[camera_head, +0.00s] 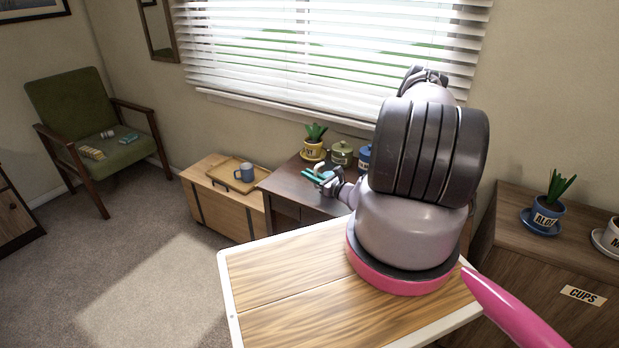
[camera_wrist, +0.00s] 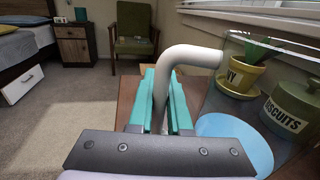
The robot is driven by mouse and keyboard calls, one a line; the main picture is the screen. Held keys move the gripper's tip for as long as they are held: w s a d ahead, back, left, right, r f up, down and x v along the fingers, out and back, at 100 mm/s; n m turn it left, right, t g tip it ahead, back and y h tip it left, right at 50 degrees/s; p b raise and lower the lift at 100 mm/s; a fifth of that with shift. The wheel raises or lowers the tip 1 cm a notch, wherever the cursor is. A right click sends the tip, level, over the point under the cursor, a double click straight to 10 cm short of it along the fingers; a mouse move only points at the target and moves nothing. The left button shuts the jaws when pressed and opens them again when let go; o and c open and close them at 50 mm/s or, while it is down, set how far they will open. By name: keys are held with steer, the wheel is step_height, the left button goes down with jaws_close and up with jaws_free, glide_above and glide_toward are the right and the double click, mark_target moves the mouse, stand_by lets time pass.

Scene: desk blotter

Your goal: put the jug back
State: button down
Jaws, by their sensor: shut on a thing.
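My gripper (camera_head: 322,178) is over the dark desk (camera_head: 283,183) below the window. In the wrist view its teal fingers (camera_wrist: 162,95) are shut on a pale grey bent handle (camera_wrist: 190,55), which I take to be the jug's. The handle rises between the fingers and bends right. The jug's body does not show clearly; faint glassy edges appear right of the handle, so it may be clear. A light blue round surface (camera_wrist: 235,140) lies right of the fingers. I cannot tell whether it is a mat or the jug's base, nor whether the jug touches the desk.
A yellow IVY pot (camera_wrist: 240,77), a green BISCUITS jar (camera_wrist: 293,108) and a blue jar (camera_head: 364,158) stand along the desk's back. A wooden chest (camera_head: 222,205) at left bears a tray with a blue mug (camera_head: 244,173). A CUPS cabinet (camera_head: 560,270) stands right.

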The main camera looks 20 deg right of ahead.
steer(key=shift+f, duration=0.55)
steer(key=c, duration=0.9)
jaws_free()
steer(key=shift+o, duration=0.2)
